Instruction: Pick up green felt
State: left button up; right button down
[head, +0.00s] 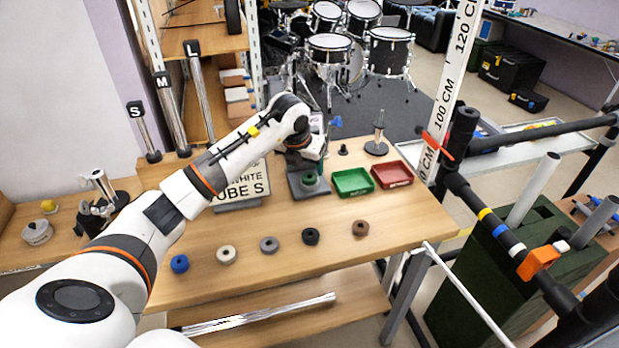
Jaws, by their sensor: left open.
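The green felt (310,178) is a small green ring-like piece. It sits on a grey stand (313,192) at the back middle of the wooden table in the head view. My left arm reaches in from the left, and my left gripper (309,170) points down just above the green felt. The gripper is open. The wrist partly covers the area, so I cannot tell whether the fingers touch the felt. My right gripper is not in view.
A green tray (352,194) and a red tray (392,185) lie right of the stand. Blue (180,263), white (226,255), grey (269,244), black (311,236) and brown (360,228) rings line the table front. A sign (245,190) stands left of the stand.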

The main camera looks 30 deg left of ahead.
aim_at(309, 177)
pick_arm(q)
jog(key=x, duration=0.4)
jog(key=shift+s+d+f, duration=0.15)
jog(key=shift+s, duration=0.05)
jog(key=c, duration=1.1)
